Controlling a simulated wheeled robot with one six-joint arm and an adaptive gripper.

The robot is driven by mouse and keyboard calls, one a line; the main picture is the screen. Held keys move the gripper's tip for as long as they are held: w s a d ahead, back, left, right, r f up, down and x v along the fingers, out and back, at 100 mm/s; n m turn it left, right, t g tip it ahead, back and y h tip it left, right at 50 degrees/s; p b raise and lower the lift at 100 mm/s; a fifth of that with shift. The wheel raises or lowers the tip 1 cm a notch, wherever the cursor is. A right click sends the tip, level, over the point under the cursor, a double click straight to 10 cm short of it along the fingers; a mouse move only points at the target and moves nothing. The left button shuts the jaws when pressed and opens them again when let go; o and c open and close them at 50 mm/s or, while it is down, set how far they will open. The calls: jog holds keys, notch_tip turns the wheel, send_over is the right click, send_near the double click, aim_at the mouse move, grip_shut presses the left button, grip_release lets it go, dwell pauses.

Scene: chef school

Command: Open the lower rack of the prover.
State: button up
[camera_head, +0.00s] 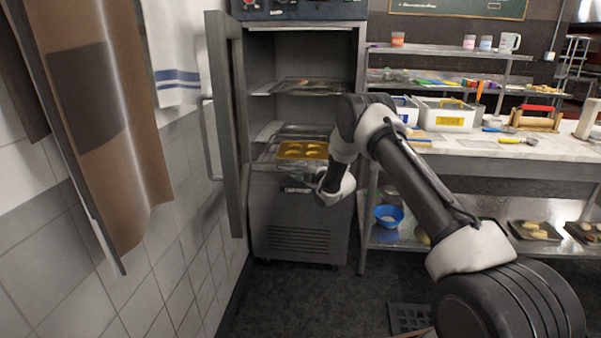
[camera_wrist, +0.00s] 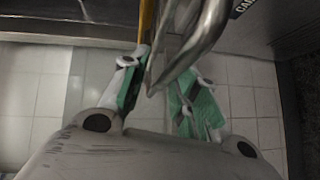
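The prover (camera_head: 300,218) is a steel cabinet against the left wall, its door (camera_head: 232,130) standing open to the left. Its lower rack (camera_head: 268,158) sticks out past the cabinet front and bears an orange-yellow tray (camera_head: 303,156) with several buns. An upper rack (camera_head: 308,88) sits inside. My gripper (camera_head: 318,182) is at the lower rack's front, partly hidden by my wrist. In the wrist view, my gripper (camera_wrist: 158,90) has its green-padded fingers apart. A bent metal bar (camera_wrist: 207,28) reaches between them; I cannot tell whether they touch it.
A worktable (camera_head: 470,147) with white boxes (camera_head: 443,115) stands to the right. A blue bowl (camera_head: 388,215) and trays (camera_head: 535,231) are on its lower shelf. Brown cloth (camera_head: 100,110) hangs at left. The floor (camera_head: 300,295) before the prover looks clear.

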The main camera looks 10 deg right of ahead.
jog(key=v, duration=1.2)
jog(key=shift+f, duration=0.1)
